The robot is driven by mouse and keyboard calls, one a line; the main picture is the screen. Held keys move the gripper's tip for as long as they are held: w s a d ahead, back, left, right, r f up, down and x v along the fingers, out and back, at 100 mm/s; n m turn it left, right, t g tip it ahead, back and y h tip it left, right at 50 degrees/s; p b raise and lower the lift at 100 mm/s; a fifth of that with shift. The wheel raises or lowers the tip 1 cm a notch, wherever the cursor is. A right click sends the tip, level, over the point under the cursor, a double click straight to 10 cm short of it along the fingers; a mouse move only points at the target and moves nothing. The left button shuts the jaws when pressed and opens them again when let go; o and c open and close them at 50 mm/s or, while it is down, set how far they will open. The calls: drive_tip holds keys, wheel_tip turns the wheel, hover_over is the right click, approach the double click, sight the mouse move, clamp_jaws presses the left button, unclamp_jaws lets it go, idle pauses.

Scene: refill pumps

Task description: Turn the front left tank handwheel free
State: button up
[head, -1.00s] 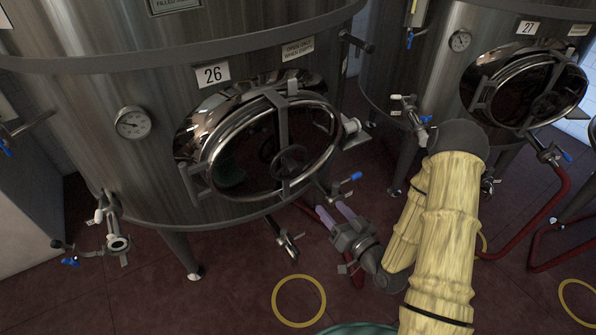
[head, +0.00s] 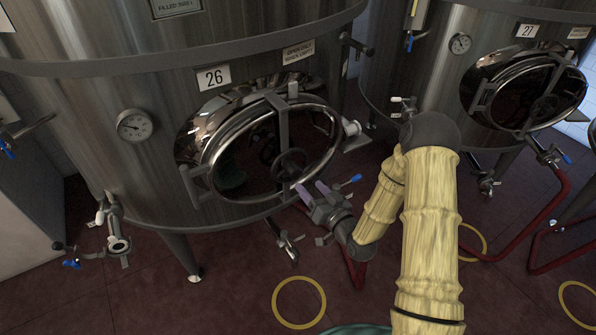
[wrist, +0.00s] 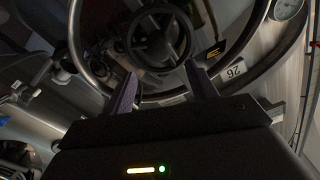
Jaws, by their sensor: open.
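The dark handwheel (head: 290,164) sits on the crossbar of the round manway door (head: 262,155) of tank 26 (head: 213,77). The door lies against the tank front. My gripper (head: 312,191) is open, its two purple fingers just below and to the right of the handwheel. In the wrist view the handwheel (wrist: 159,36) shows at the top, beyond the tips of my open fingers (wrist: 162,86). Nothing shows between the fingers, and I cannot tell whether a fingertip touches the rim.
A drain valve (head: 287,240) hangs below the door. Tank 27 (head: 480,45) with its own door stands at the right. Open red floor (head: 240,290) lies in front.

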sight(298, 173)
drive_tip(key=p+x, duration=0.1)
drive_tip(key=x, duration=0.6)
drive_tip(key=shift+w+a+p, duration=0.2)
drive_tip(key=shift+p, duration=0.1)
clamp_jaws()
drive_tip(key=shift+d, duration=0.1)
